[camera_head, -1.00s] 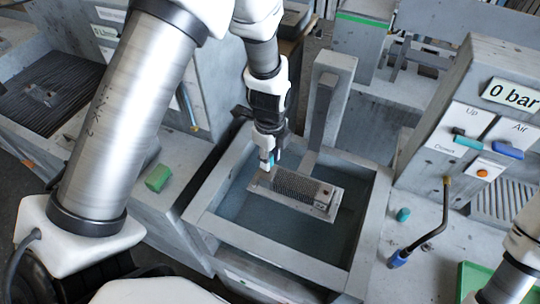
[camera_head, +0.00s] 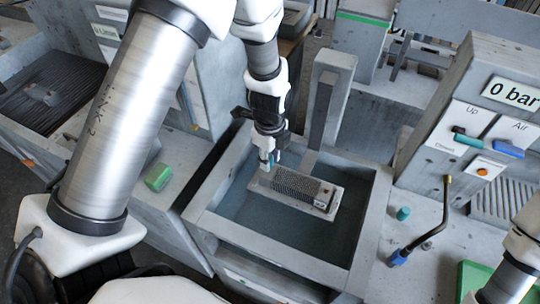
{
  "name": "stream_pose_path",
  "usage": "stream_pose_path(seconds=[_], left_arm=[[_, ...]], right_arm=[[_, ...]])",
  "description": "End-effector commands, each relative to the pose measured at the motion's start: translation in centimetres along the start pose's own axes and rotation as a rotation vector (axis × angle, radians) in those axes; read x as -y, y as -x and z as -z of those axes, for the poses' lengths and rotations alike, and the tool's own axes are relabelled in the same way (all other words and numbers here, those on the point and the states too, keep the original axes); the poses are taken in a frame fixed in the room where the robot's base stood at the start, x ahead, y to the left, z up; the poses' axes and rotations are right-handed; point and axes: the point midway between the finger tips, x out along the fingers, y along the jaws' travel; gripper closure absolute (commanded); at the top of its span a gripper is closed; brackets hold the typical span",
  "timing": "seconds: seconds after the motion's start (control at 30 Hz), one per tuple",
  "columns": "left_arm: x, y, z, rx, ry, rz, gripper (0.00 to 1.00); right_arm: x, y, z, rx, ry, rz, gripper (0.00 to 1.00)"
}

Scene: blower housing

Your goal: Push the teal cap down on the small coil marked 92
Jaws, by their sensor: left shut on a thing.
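The small coil (camera_head: 297,189) is a grey finned block with a pale label at its right end. The number on it is too small to read. It is inside the open grey tank (camera_head: 368,240); I cannot tell whether it rests on anything. My left gripper (camera_head: 267,163) points down at the coil's far left end and is shut. It appears to grip that end of the coil. A small teal piece shows between the fingers, partly hidden. Another teal cap-like piece (camera_head: 403,214) stands on the bench right of the tank. My right gripper is out of view; only part of that arm shows at lower right.
A control panel (camera_head: 482,142) with Up/Down and Air levers stands right, under a "0 bar" display (camera_head: 511,94). A bent nozzle with a blue base (camera_head: 397,257) sits right of the tank. A green block (camera_head: 158,178) lies left. A grey post rises behind the tank.

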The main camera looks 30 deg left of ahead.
Motion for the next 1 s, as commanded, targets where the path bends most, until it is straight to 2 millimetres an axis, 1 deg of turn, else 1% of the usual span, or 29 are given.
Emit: stream_pose_path(seconds=[0.1,0.5,0.8,1.0], left_arm=[[-0.1,-0.6,0.0,0.000,0.000,0.000,0.98],[0.0,-0.6,0.0,0.000,0.000,0.000,0.98],[0.0,-1.6,0.0,0.000,0.000,0.000,0.98],[0.0,-1.7,0.0,0.000,0.000,0.001,0.98]], right_arm=[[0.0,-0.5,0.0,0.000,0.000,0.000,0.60],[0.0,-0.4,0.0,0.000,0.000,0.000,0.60],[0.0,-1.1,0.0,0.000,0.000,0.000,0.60],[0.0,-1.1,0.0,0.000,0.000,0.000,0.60]])
